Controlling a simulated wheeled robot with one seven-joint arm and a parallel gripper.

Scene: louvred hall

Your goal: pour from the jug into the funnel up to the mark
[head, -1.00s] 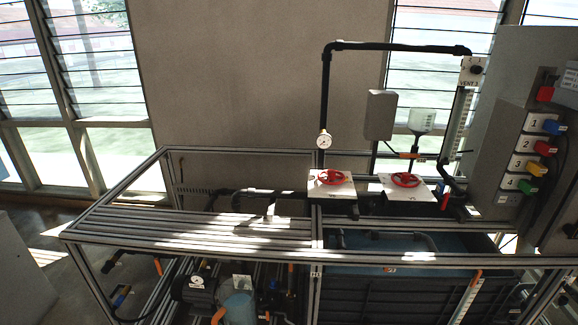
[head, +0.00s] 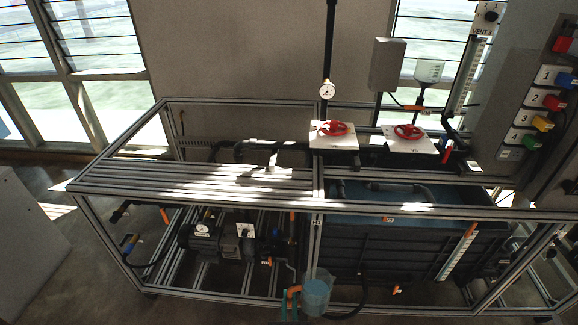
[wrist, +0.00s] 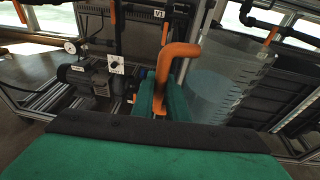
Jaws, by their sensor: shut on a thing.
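The jug (head: 317,294) is translucent blue-grey with an orange handle, low at the front of the frame rig in the head view. The funnel (head: 429,71) is whitish, at the back right behind the red valves, well apart from the jug. A scaled sight tube (head: 464,78) stands right of it; the mark is too small to tell.
Two red handwheels (head: 334,128) sit on white plates above the rig. A gauge (head: 327,90) and a grey box (head: 387,64) stand left of the funnel. A dark tank (head: 400,245) fills the lower right. A switch panel (head: 540,100) is at the right.

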